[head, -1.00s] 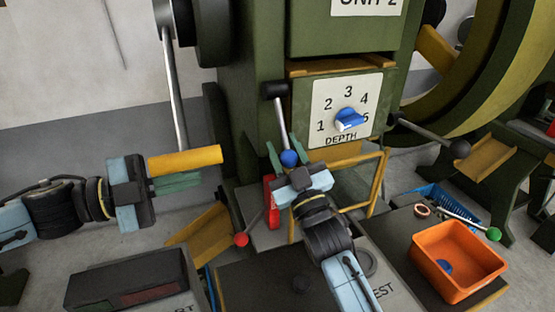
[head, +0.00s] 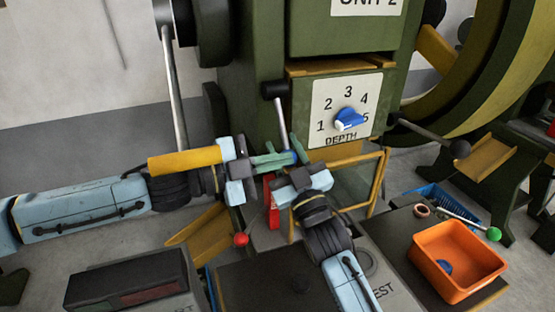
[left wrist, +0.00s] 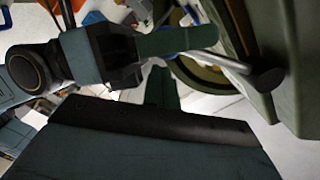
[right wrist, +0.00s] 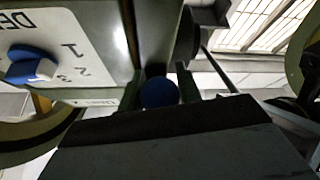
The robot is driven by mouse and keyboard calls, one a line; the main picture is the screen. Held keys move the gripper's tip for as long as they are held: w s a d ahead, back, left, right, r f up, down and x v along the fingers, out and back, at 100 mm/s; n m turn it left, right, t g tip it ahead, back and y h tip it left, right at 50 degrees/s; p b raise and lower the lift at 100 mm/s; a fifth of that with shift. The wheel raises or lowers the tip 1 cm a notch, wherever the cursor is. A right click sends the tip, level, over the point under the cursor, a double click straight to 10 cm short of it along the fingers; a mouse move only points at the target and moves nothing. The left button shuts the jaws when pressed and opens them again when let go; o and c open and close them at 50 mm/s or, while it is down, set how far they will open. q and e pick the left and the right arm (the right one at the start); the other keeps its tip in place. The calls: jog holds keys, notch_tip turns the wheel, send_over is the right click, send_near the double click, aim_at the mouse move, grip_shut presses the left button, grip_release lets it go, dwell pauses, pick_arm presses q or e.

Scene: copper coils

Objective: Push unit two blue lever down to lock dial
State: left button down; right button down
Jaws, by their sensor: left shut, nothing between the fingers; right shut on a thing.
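The blue-knobbed lever (head: 281,118) is a metal rod hanging from a dark pivot, left of the DEPTH dial plate (head: 320,98) under the UNIT 2 sign. The dial's blue and white knob (head: 348,120) points to the lower left. My right gripper (head: 299,155) is shut on the lever's blue knob, which shows between its fingers in the right wrist view (right wrist: 160,94). My left gripper (head: 284,158) is shut and empty, its green fingers close beside the right fingers and knob. Whether it touches them I cannot tell. The right gripper also shows in the left wrist view (left wrist: 185,42).
A yellow handle (head: 185,161) on a metal rod overlaps my left arm. A red-knobbed lever (head: 241,239) is below.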

jog(key=shift+r, duration=0.2)
pick_arm(q)
jog(key=shift+w+a+f+m, duration=0.3)
jog(key=shift+w+f, duration=0.4)
pick_arm(e)
jog(key=shift+s+a+r, duration=0.1)
jog(key=shift+a, duration=0.05)
jog(key=c, duration=1)
grip_release()
pick_arm(q)
jog(key=shift+d, duration=0.1)
